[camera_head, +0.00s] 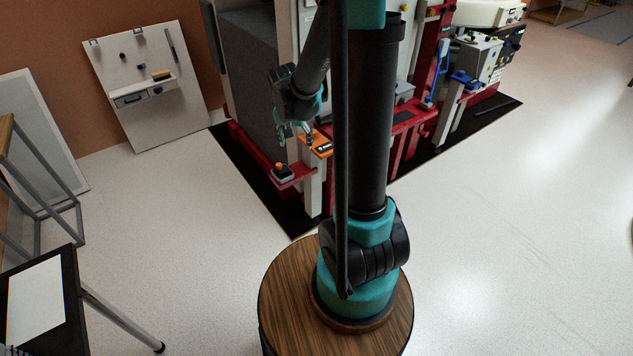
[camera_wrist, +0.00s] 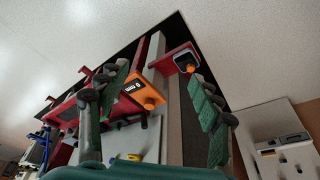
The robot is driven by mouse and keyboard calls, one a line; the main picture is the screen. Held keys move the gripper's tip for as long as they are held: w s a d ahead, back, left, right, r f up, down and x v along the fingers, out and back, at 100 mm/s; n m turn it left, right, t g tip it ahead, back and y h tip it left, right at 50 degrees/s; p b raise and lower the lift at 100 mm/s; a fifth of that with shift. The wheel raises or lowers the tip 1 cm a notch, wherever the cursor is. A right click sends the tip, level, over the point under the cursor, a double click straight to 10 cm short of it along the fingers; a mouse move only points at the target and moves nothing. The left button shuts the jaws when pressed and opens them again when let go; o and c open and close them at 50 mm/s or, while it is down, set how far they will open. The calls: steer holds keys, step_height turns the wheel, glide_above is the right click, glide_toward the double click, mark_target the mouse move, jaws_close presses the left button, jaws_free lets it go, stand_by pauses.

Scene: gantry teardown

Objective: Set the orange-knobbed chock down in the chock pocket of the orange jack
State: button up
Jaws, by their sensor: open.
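The orange-knobbed chock (camera_head: 282,172) is a small dark block with an orange knob, resting on a red ledge (camera_head: 299,174) at the near corner of the machine. In the wrist view the chock (camera_wrist: 186,62) shows beyond my fingers, close to the right one. The orange jack (camera_head: 320,146) is an orange plate with a black label, right of and behind the chock; it also shows in the wrist view (camera_wrist: 148,97). Its pocket cannot be made out. My gripper (camera_head: 295,135) is open and empty above the ledge, apart from the chock. Its green fingers (camera_wrist: 164,88) are spread wide.
The machine's red frame and pale post (camera_head: 313,190) stand on a black mat (camera_head: 262,183). A white panel with a small shelf (camera_head: 145,90) leans at the back left. A black-topped table (camera_head: 72,300) stands at the lower left. The floor between is clear.

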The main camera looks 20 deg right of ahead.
steer(key=s+d+n+t+y, duration=0.1)
steer(key=s+n, duration=0.4)
steer(key=s, duration=1.4)
steer(key=shift+f+n+y, duration=0.25)
steer(key=shift+n+y, duration=0.05)
steer(key=shift+n, duration=0.1)
